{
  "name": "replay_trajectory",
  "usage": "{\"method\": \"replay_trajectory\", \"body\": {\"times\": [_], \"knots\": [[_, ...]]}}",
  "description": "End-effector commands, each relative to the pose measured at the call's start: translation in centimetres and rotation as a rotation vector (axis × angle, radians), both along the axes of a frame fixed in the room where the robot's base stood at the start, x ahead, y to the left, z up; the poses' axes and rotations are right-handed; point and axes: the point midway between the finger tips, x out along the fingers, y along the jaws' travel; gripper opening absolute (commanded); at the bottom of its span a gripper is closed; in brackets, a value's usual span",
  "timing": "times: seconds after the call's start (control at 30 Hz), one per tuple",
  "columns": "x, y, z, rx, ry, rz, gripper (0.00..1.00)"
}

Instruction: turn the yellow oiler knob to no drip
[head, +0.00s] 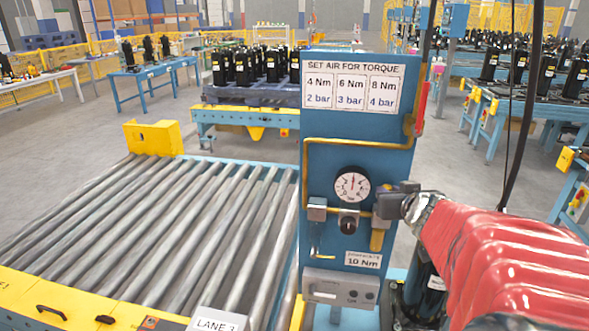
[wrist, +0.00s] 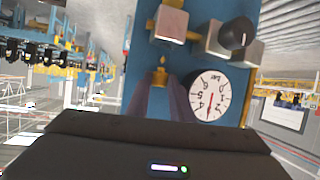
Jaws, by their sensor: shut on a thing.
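The yellow oiler knob (wrist: 162,74) shows small between my fingertips in the wrist view, beside a metal block of the air line. My gripper (wrist: 162,84) is shut on it. In the head view my gripper (head: 382,205) reaches in from the right to the blue panel (head: 335,230) and covers the knob. A yellow-amber oiler bowl (head: 377,240) hangs just below the gripper. The knob's setting marks cannot be read.
A round pressure gauge (head: 352,186) and a black regulator knob (head: 348,222) sit close left of my gripper. A yellow pipe (head: 350,142) runs along the panel. A torque sign (head: 352,87) is above. A roller conveyor (head: 150,230) lies to the left.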

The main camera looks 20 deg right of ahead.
Motion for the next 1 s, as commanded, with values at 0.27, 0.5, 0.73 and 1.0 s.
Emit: {"method": "replay_trajectory", "body": {"times": [0.27,0.5,0.73,1.0], "knots": [[0.2,-0.14,0.9,-0.011,-0.017,-0.067,0.0],[0.15,-0.1,0.86,-0.01,-0.015,-0.112,0.0],[0.02,0.11,0.49,-0.001,-0.003,-0.144,0.0],[-0.12,0.19,0.09,0.003,0.005,-0.151,0.0]]}}
